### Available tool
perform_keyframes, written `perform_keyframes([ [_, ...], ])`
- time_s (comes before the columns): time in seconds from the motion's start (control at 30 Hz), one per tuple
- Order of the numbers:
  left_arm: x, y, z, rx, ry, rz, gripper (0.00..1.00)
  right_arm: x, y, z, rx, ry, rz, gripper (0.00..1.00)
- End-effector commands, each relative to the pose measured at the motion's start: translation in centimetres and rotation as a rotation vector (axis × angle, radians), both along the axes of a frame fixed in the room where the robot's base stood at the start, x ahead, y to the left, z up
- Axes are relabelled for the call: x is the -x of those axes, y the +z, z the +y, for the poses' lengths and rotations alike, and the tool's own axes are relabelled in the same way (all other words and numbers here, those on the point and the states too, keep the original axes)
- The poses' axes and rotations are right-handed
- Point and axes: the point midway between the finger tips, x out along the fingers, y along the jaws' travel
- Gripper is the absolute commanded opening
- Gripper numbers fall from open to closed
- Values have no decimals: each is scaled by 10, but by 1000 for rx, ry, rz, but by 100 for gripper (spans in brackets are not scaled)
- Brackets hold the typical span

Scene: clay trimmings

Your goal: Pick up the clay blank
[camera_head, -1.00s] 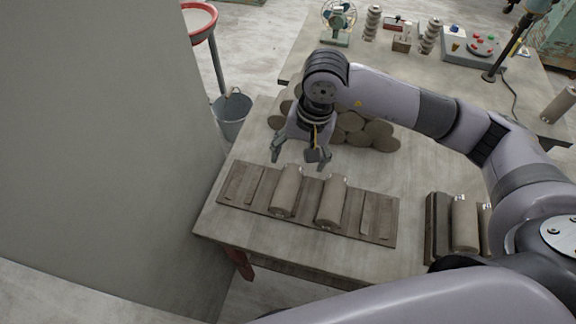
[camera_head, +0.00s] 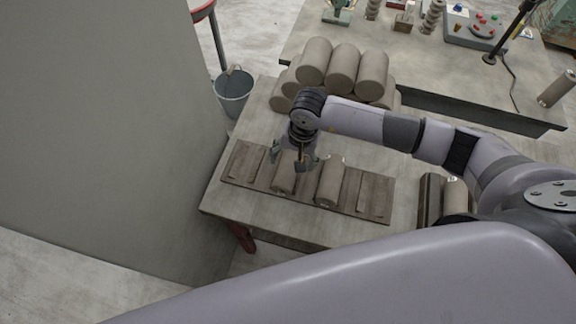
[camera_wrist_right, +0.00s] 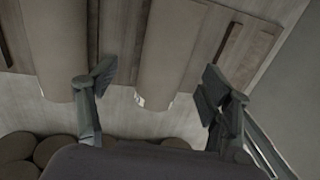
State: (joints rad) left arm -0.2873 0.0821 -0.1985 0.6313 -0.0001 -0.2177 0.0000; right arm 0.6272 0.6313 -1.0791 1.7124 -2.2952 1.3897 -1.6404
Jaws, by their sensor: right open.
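Two grey-brown cylindrical clay blanks lie side by side on a wooden board on the table: the left blank (camera_head: 283,184) and the right blank (camera_head: 330,183). My right gripper (camera_head: 290,160) is open just over the far end of the left blank and partly hides it. In the right wrist view, the open fingers of my right gripper (camera_wrist_right: 156,88) stand to either side of one blank (camera_wrist_right: 168,45), with visible gaps. The other blank (camera_wrist_right: 57,45) lies outside the left finger there. Whether the fingers are level with the blank is unclear. My left gripper is out of view.
A stack of similar cylinders (camera_head: 342,68) stands behind my right gripper. Another cylinder (camera_head: 455,191) lies in a holder at the right, partly behind my arm. Bare tabletop (camera_head: 250,210) lies at the front edge.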

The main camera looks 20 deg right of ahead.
Motion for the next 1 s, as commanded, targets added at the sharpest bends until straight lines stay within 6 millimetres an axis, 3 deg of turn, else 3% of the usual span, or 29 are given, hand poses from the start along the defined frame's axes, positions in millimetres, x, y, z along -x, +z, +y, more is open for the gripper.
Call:
perform_keyframes([
  [0.17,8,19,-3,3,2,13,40,-1,-19,10,-2,-1,6,73],
  [0.33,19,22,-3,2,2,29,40,-4,-40,11,-2,-2,4,73],
  [0.63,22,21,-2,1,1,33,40,-5,-45,12,-1,-1,0,73],
  [1.0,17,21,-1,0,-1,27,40,-5,-44,11,-2,-1,1,48],
])
